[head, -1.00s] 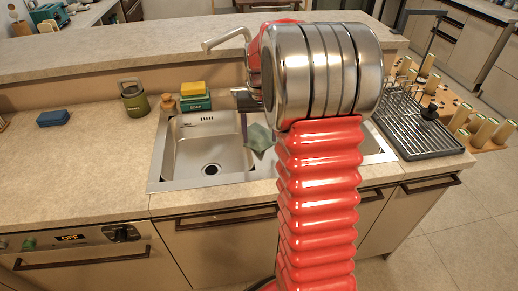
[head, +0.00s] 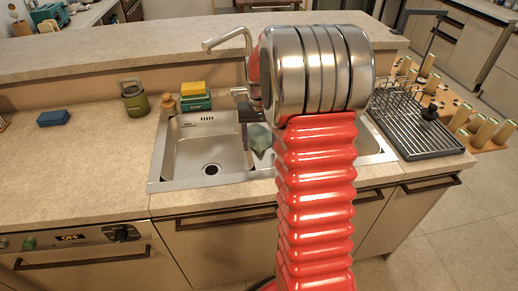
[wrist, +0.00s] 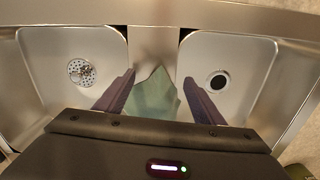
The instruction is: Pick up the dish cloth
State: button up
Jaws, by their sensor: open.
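The dish cloth (head: 259,137) is a green cloth draped over the divider between the two sink basins. In the head view my arm hides part of it. In the wrist view the cloth (wrist: 154,96) lies between the two dark fingers of my gripper (wrist: 157,84), one finger on each side of it. The gripper is open and its fingertips reach down over the basins. I cannot tell whether the fingers touch the cloth.
The steel sink (head: 190,150) has a faucet (head: 228,40) behind it. A drying rack (head: 415,125) is on the right. The left counter is mostly clear.

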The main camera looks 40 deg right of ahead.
jog(key=shift+f, duration=0.6)
jog(key=shift+f, duration=0.15)
jog(key=c, duration=1.5)
notch_tip(320, 180, up, 12)
jog(key=shift+r, duration=0.1)
grip_shut()
